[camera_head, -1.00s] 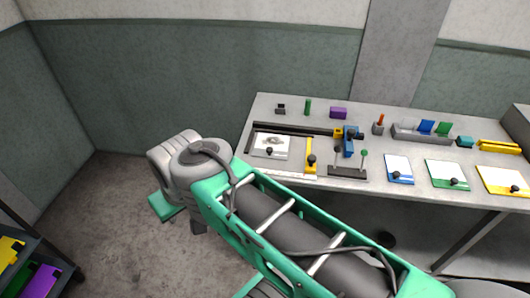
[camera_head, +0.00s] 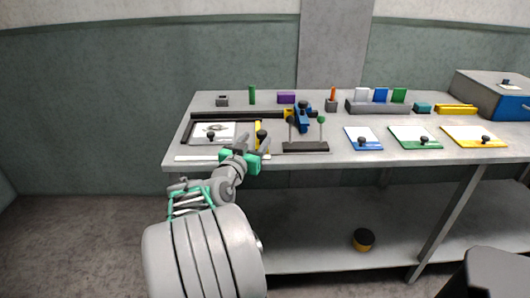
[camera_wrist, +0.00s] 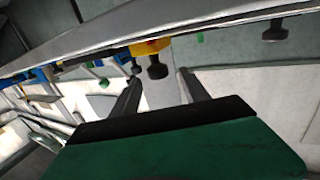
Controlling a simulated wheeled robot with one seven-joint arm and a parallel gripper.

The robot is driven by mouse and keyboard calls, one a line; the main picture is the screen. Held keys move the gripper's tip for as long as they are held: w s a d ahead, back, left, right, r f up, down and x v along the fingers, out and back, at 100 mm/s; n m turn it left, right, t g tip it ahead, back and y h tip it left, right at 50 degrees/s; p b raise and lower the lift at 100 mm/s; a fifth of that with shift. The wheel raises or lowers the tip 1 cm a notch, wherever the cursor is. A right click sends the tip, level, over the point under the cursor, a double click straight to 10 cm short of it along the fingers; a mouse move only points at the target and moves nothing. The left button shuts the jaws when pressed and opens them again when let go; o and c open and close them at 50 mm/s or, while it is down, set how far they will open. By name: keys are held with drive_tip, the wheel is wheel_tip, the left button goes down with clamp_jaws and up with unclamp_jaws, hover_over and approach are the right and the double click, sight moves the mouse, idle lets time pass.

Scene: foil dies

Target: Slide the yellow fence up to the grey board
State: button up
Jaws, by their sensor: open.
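The yellow fence (camera_head: 258,129) stands just right of the grey board, with a dark knob at its front end. The pale grey board (camera_head: 228,130) has a dark knob and a picture on it, and lies in a black-edged fixture. A narrow gap seems to separate board and fence. My gripper (camera_head: 258,142) is open at the bench's front, its fingers reaching toward the fence's knob. In the wrist view, the fence (camera_wrist: 148,47) and its dark knob (camera_wrist: 157,67) show just ahead, between the open fingertips (camera_wrist: 159,78). Whether a finger touches the knob I cannot tell.
A blue clamp (camera_head: 302,118) and a dark stand with green-topped lever (camera_head: 307,147) are close right of the fence. Blue, green and yellow framed boards (camera_head: 415,137) lie farther right. A white strip (camera_head: 195,158) runs along the front edge.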

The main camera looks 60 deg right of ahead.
drive_tip(key=d, duration=0.8)
drive_tip(key=shift+w+r+p, duration=0.1)
drive_tip(key=shift+w+p, duration=0.05)
drive_tip(key=shift+p, duration=0.2)
drive_tip(key=shift+c, duration=0.4)
clamp_jaws()
idle(0.5)
